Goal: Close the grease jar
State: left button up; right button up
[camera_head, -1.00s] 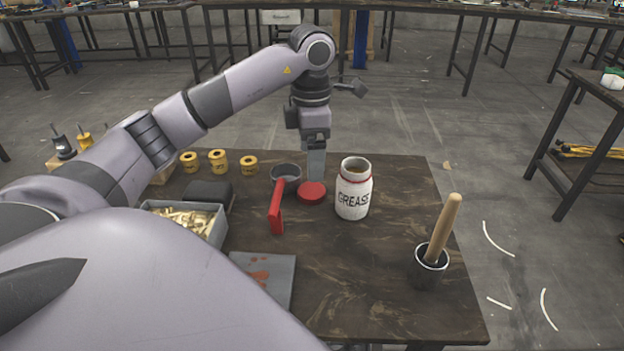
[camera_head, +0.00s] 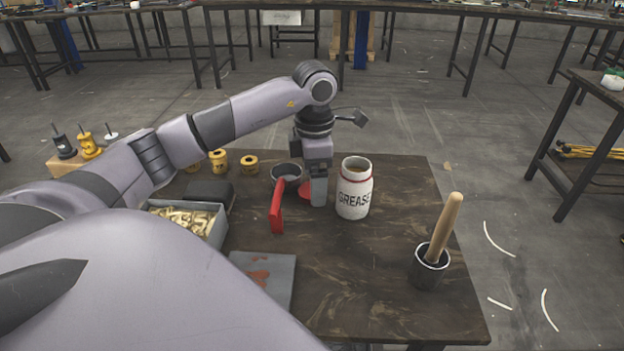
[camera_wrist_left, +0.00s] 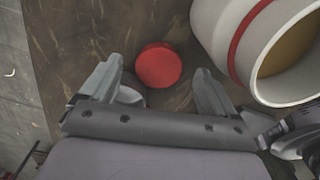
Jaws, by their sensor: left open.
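The white grease jar (camera_head: 354,190) stands upright on the dark table, its top open, with brown content inside and a red band at its neck. It also shows at the upper right of the left wrist view (camera_wrist_left: 268,50). The round red lid (camera_head: 304,189) lies on the table just left of the jar, partly hidden by my gripper. In the left wrist view the lid (camera_wrist_left: 158,66) shows beyond and between the fingertips. My left gripper (camera_head: 318,200) is open, pointing down at the lid, fingers apart (camera_wrist_left: 158,85). I cannot tell whether they touch it.
A dark cup with a red handle (camera_head: 277,208) stands close left of the lid. A box of brass rivets (camera_head: 216,232) and a grey plate (camera_head: 280,280) lie nearer. A dark pot (camera_head: 428,270) with a wooden handle (camera_head: 445,225) stands at right. The table's front middle is clear.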

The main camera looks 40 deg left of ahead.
pick_arm(q)
jog(key=shift+f, duration=0.8)
jog(key=shift+c, duration=0.4)
jog(key=c, duration=1)
pick_arm(e)
jog(key=shift+a, duration=0.1)
pick_arm(q)
jog(key=shift+c, duration=0.2)
jog(key=shift+r, duration=0.15)
notch_tip(320, 180, up, 20)
jog(key=p, duration=0.5)
pick_arm(e)
jog(key=r, duration=0.1)
jog(key=d+r, duration=0.1)
jog(key=r, duration=0.1)
jog(key=shift+s+d+r, duration=0.15)
jog(key=shift+s+r, duration=0.1)
jog(key=shift+s, duration=0.05)
